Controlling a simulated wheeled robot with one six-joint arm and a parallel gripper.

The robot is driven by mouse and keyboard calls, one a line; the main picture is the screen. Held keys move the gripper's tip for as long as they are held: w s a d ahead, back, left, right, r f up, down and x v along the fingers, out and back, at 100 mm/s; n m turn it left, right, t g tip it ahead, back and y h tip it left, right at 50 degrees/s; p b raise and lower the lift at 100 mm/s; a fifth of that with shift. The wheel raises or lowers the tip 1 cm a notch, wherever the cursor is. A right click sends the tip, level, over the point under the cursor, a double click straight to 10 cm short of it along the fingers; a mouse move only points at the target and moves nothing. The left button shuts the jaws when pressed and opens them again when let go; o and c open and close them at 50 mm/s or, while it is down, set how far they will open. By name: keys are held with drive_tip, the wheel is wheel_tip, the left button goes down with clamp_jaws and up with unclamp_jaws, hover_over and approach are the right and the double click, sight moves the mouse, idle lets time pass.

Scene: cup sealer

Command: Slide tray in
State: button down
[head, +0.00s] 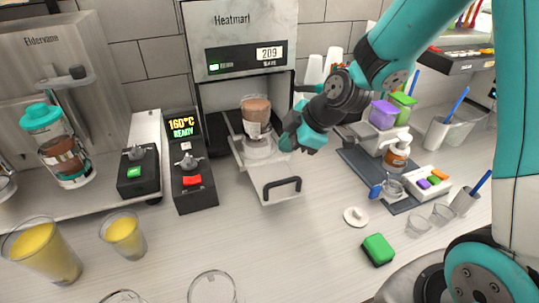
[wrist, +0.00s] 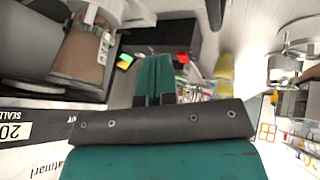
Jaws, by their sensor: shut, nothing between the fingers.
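The sealer (head: 240,42) labelled "Heatmart" stands at the back wall, its display reading 209. Its light grey tray (head: 262,177) sticks out toward the front, with a black handle (head: 282,186) on its front face. A clear cup with brown drink (head: 256,112) stands upright on the tray; it also shows in the wrist view at upper left (wrist: 84,52). My gripper (head: 288,142) is just right of the cup, above the tray's right side, behind the handle. Its teal fingers (wrist: 153,75) are together and empty. I cannot tell whether they touch the tray.
A control box (head: 192,177) reading 160°C READY stands left of the tray. Two cups of yellow juice (head: 124,237) are at front left. A dark mat (head: 370,172) with a dispenser bottle (head: 397,155) lies to the right. A green sponge (head: 378,248) lies front right. The counter before the handle is clear.

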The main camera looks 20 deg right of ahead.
drive_tip(key=w+d+f+n, duration=0.1)
drive_tip(key=w+d+f, duration=0.1)
drive_tip(key=p, duration=0.4)
approach(262, 165)
drive_tip(key=shift+t, duration=0.4)
drive_tip(key=x, duration=0.5)
drive_tip(key=shift+s+a+f, duration=0.2)
drive_tip(key=shift+s+f, duration=0.05)
drive_tip(key=shift+f, duration=0.3)
drive_tip(key=shift+b, duration=0.3)
